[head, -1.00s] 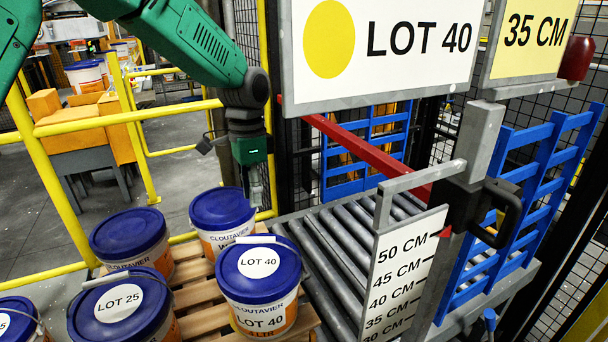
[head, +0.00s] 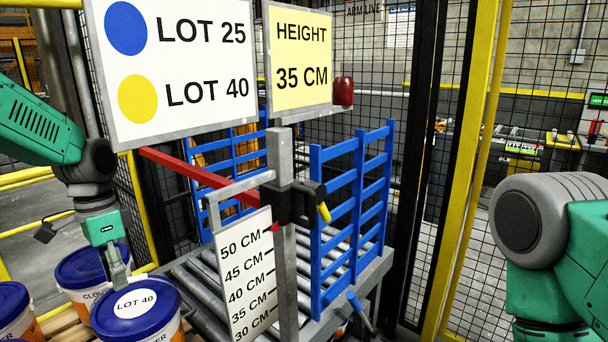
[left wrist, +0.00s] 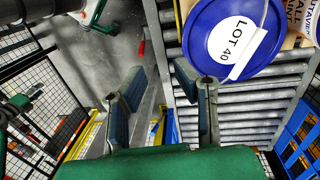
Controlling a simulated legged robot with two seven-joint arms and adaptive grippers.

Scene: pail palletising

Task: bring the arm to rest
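My left gripper (head: 119,270) hangs pointing down just behind the LOT 40 pail (head: 136,308) in the head view. In the left wrist view the two fingers of my left gripper (left wrist: 158,72) are spread apart with nothing between them. The blue lid of the LOT 40 pail (left wrist: 212,28) lies beyond and to the right of the fingers there, apart from them. My right arm (head: 550,240) shows at the right edge of the head view; its gripper is outside the picture.
Other blue-lidded pails (head: 84,268) stand around the LOT 40 pail. A roller conveyor (head: 200,285) with a blue gate (head: 352,215) lies right of them. A height sign (head: 247,275), lot sign (head: 175,60), red bar (head: 195,172) and mesh fence (head: 455,100) are close by.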

